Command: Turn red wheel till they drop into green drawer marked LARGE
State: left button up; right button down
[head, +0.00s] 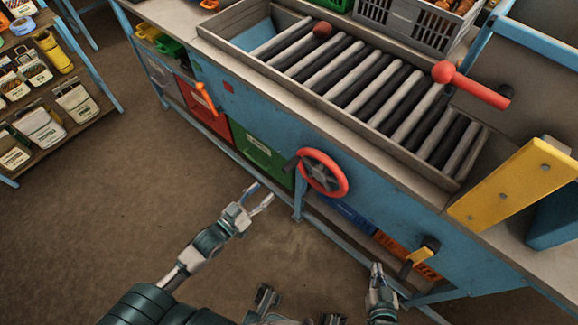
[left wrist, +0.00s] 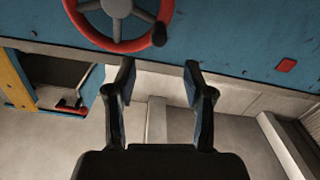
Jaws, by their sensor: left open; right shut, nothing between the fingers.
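The red wheel (head: 344,184) is on the blue front of the bench, with a dark knob (head: 291,163) at its left. In the left wrist view the wheel (left wrist: 168,10) is at the top, partly cut off. The green drawer (head: 268,160) is below the bench, left of the wheel; its pale label is too small to read. A small round red thing (head: 322,30) lies on the rollers. My left gripper (head: 258,196) is open and empty, below and left of the wheel and apart from it. My right gripper (head: 376,268) is shut and empty, low and right of the wheel.
The roller bed (head: 350,75) runs along the bench top. A red-ended lever (head: 470,82), a yellow bar (head: 505,185) and a yellow-handled lever (head: 416,258) stand to the right. A red bin (head: 205,112) is beside the green drawer. The floor at left is clear.

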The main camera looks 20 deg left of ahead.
aim_at(284, 172)
pick_arm(q)
jog(key=b+x, duration=0.2)
jog(key=x, duration=1)
jog(key=shift+f, duration=0.1)
jog(key=shift+w+d, duration=0.15)
jog(key=shift+w, duration=0.3)
grip_shut()
pick_arm(e)
notch_tip(284, 172, up, 6)
jog(key=w+a+t+y, duration=0.1)
jog(key=w+t, duration=0.2)
jog(key=t, duration=0.1)
jog(key=shift+a+f, duration=0.25)
jog(key=shift+a, duration=0.1)
